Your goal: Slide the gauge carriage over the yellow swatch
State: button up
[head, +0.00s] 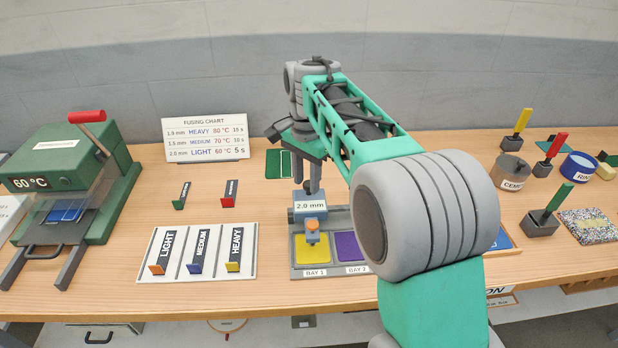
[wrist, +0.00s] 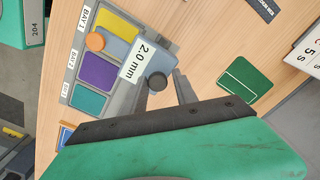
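The gauge carriage (head: 309,210) is a blue-grey block with a "2.0 mm" display. It stands at BAY 1 of a grey tray, with its orange disc and probe over the yellow swatch (head: 303,249). In the wrist view the carriage (wrist: 119,53) covers part of the yellow swatch (wrist: 92,25). My gripper (wrist: 166,80) is at the carriage's back end, its fingers apart around a dark round knob (wrist: 157,83), with a small gap on one side.
A purple swatch (head: 348,246) lies right of the yellow one; a teal swatch (wrist: 89,101) lies beyond it. A card (head: 197,252) with LIGHT, MEDIUM and HEAVY markers lies left. A green press (head: 75,170) stands far left. Stamps and pots stand right. My arm hides the middle right.

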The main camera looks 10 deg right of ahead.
jog(key=shift+o, duration=1.3)
notch_tip(320, 180, up, 8)
jog(key=shift+f, duration=0.1)
